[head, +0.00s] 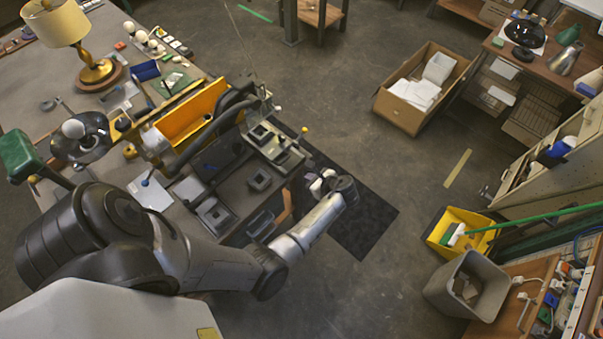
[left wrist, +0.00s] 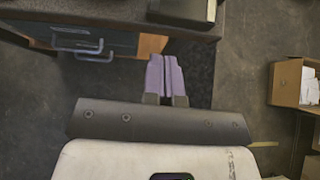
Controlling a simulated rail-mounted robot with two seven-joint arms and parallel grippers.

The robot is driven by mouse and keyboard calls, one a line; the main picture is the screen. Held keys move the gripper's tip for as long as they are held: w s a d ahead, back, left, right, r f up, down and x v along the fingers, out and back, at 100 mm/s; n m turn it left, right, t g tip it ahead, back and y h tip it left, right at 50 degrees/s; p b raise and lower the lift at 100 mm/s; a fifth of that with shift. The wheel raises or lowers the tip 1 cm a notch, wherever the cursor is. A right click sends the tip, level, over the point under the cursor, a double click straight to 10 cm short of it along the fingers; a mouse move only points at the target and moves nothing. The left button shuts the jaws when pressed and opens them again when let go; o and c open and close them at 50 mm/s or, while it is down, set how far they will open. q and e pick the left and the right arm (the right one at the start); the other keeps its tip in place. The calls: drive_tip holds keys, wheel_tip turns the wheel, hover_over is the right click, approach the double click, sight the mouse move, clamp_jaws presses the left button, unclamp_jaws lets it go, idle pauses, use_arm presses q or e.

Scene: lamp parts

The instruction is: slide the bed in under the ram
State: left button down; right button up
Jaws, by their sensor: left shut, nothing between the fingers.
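A yellow-framed machine with thick dark hoses (head: 190,115) stands on the workbench; I take it for the press. Its ram cannot be made out. A grey plate with square fittings (head: 272,147), probably the bed, sits to its right by the bench edge, with a yellow-knobbed lever (head: 303,131) beside it. My left gripper (head: 316,184) is beyond the bench's front edge, below and right of the plate. In the left wrist view its purple fingers (left wrist: 167,78) are shut and empty, just short of a dark block (left wrist: 182,12) on the bench edge. My right gripper is not seen.
A brass lamp (head: 92,68) stands at the back left of the bench. Drawers with metal handles (left wrist: 85,45) show under the bench. A cardboard box (head: 425,88), a yellow bucket (head: 460,230) and a grey bin (head: 467,285) stand across the floor. The floor between is clear.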

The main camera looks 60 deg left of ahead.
use_arm(q)
drive_tip(key=b, duration=0.8)
approach(288, 171)
drive_tip(key=x, duration=0.5)
drive_tip(key=shift+f, duration=0.45)
drive_tip(key=a, duration=0.2)
drive_tip(key=shift+s+a+r, duration=0.35)
drive_tip(key=shift+r, duration=0.05)
drive_tip(key=shift+s+a+r+b, duration=0.2)
drive_tip(key=shift+a+b, duration=0.1)
drive_tip(key=shift+a, duration=0.2)
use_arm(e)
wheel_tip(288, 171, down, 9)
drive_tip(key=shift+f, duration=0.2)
use_arm(q)
drive_tip(key=shift+w, duration=0.1)
